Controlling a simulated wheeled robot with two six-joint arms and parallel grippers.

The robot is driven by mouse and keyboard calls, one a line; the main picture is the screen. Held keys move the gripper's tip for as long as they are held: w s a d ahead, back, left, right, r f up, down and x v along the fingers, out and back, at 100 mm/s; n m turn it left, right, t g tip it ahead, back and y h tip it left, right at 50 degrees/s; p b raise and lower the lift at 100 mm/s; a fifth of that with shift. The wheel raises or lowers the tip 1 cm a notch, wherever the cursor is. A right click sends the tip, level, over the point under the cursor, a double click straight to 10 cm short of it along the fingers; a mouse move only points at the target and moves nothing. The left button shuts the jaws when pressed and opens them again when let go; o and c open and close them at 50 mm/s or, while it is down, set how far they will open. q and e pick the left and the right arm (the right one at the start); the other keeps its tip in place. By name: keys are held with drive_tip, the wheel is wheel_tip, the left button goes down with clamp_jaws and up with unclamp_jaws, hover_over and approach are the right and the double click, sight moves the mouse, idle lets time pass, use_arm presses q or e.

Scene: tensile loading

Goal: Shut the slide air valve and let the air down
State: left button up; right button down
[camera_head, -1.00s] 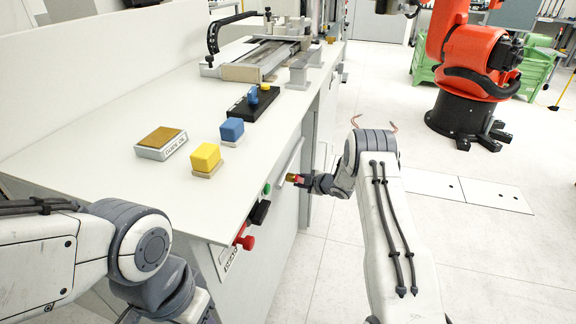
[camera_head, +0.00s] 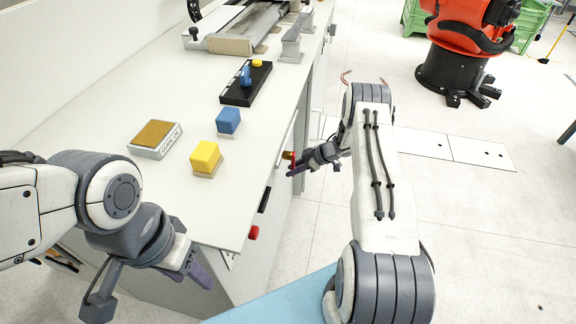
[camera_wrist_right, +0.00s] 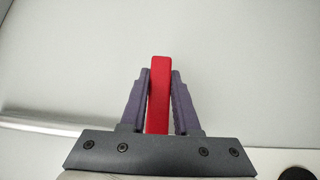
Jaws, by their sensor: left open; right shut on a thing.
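The slide air valve shows as a red handle (camera_wrist_right: 159,95) in the right wrist view, held upright between two purple fingers. In the head view, its brass part (camera_head: 287,155) is at the cabinet's front side, beside the table edge. My right gripper (camera_head: 293,169) is shut on the red handle; it also shows in the right wrist view (camera_wrist_right: 159,100). The valve's far side is hidden. My left gripper (camera_head: 150,293) is open and empty, low at the left in front of the table, its fingers spread wide.
A red knob (camera_head: 253,232) and a black switch (camera_head: 264,200) are on the cabinet front. A yellow block (camera_head: 205,156), a blue block (camera_head: 228,121), a labelled pad (camera_head: 155,138) and a black control box (camera_head: 247,83) sit on the white table.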

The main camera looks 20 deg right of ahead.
use_arm(q)
drive_tip(key=shift+a, duration=0.25)
use_arm(e)
drive_tip(key=shift+s+a, duration=0.1)
drive_tip(key=shift+a, duration=0.1)
drive_tip(key=c, duration=0.6)
unclamp_jaws()
drive_tip(key=shift+c, duration=0.2)
use_arm(q)
drive_tip(key=shift+s, duration=0.1)
use_arm(e)
drive_tip(key=v, duration=1)
drive_tip(key=shift+d+r, duration=0.2)
drive_tip(key=shift+d, duration=0.1)
